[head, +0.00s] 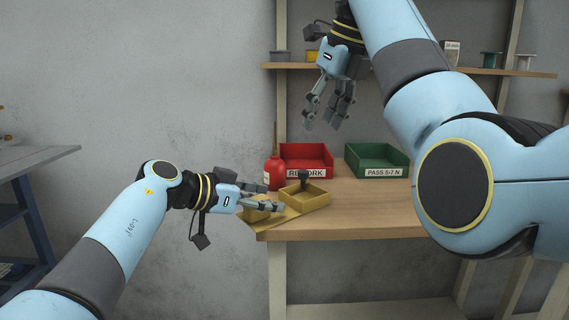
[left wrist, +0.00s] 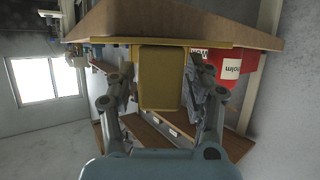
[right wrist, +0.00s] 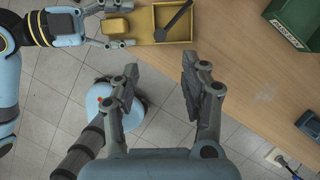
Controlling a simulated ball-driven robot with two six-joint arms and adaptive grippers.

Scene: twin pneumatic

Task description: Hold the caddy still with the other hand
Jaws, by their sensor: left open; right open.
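The yellow caddy (head: 318,203) lies at the left front corner of the bench. A dark tool stands in its open box, and a yellow block-shaped grip (left wrist: 160,80) is at its left end. My left gripper (head: 272,199) is open, with one finger on each side of that grip; I cannot tell whether they touch it. The right wrist view shows the caddy (right wrist: 145,22) from above, with the dark tool (right wrist: 174,22) slanting across the box. My right gripper (head: 323,118) is open and empty, raised well above the bench.
A red bin (head: 306,172) marked REWORK and a green bin (head: 376,173) marked PASS stand behind the caddy. A red bottle (head: 274,174) is close beside it. A shelf (head: 480,71) crosses the back.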

